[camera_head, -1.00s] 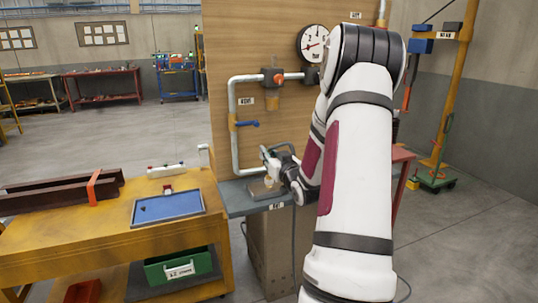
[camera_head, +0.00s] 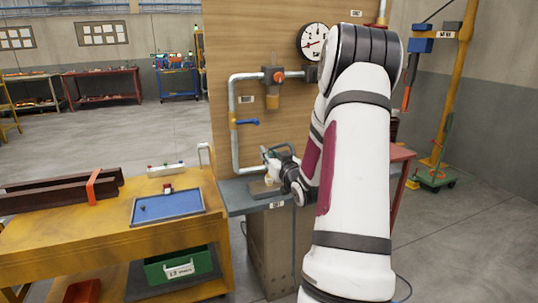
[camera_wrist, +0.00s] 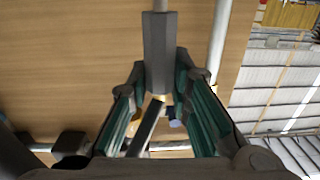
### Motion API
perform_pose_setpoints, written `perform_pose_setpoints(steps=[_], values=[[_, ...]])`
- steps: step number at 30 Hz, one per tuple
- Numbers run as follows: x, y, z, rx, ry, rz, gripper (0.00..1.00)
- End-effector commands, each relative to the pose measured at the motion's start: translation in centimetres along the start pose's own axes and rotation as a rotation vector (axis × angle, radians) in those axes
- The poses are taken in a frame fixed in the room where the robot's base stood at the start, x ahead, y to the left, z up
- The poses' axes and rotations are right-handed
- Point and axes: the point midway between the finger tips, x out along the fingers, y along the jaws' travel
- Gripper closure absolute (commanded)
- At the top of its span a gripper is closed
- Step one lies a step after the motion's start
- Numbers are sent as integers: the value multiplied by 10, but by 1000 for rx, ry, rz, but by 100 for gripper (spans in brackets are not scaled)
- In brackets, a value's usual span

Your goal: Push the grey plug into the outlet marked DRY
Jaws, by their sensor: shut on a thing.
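My gripper (camera_head: 272,166) is low beside the wooden panel, just above the grey bench top (camera_head: 238,198). In the wrist view my gripper's two green-padded fingers (camera_wrist: 161,80) are closed in around a dark grey block, which I take to be the grey plug (camera_wrist: 160,48). A pale rod or pipe runs up from behind it. In the head view the plug is too small to make out at the fingers. A label (camera_head: 276,205) on the bench's front edge is too small to read surely. I cannot tell which outlet is marked DRY.
A pale pipe (camera_head: 234,155) with a blue-handled valve (camera_head: 247,122) runs down the panel close left of my gripper. A gauge (camera_head: 313,42) hangs above. A yellow workbench (camera_head: 110,238) with a blue tray (camera_head: 168,206) stands at the left.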

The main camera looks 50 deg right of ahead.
Motion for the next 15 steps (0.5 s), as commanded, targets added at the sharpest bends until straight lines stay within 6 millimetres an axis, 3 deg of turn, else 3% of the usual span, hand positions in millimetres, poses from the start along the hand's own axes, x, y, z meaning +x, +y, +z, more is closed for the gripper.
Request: perform_pose_setpoints(steps=[15], values=[[0, 0, 12, 0, 1, 0, 100]])
